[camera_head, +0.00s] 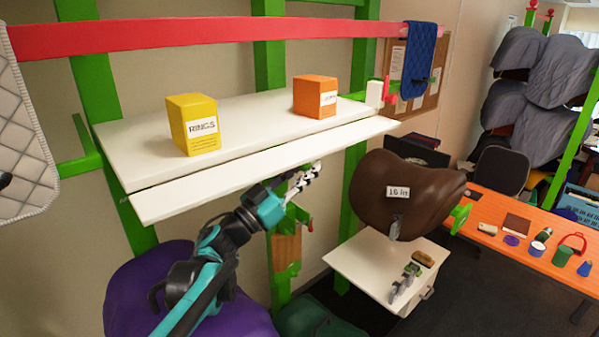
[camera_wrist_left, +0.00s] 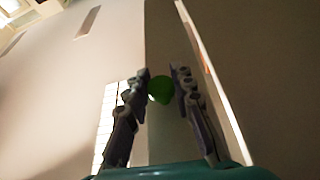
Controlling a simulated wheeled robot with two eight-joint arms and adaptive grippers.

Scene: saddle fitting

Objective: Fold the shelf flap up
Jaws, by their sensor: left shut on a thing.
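The white shelf (camera_head: 245,130) runs along the wall frame. Its white flap (camera_head: 250,172) extends along the shelf's front edge, nearly level with it, with a dark seam between them. My left gripper (camera_head: 312,172) is at the flap's front edge, right of its middle. In the left wrist view its two fingers (camera_wrist_left: 160,88) stand either side of a small round green knob (camera_wrist_left: 160,90) and are shut on it. The flap's underside and any support below are hidden in the head view. My right gripper is not in view.
A yellow box (camera_head: 192,125) and an orange box (camera_head: 315,97) stand on the shelf. A red rail (camera_head: 200,36) crosses above. A brown saddle (camera_head: 405,195) stands right of my gripper, above a white cabinet top (camera_head: 365,262). A purple rounded thing (camera_head: 150,270) is below my arm.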

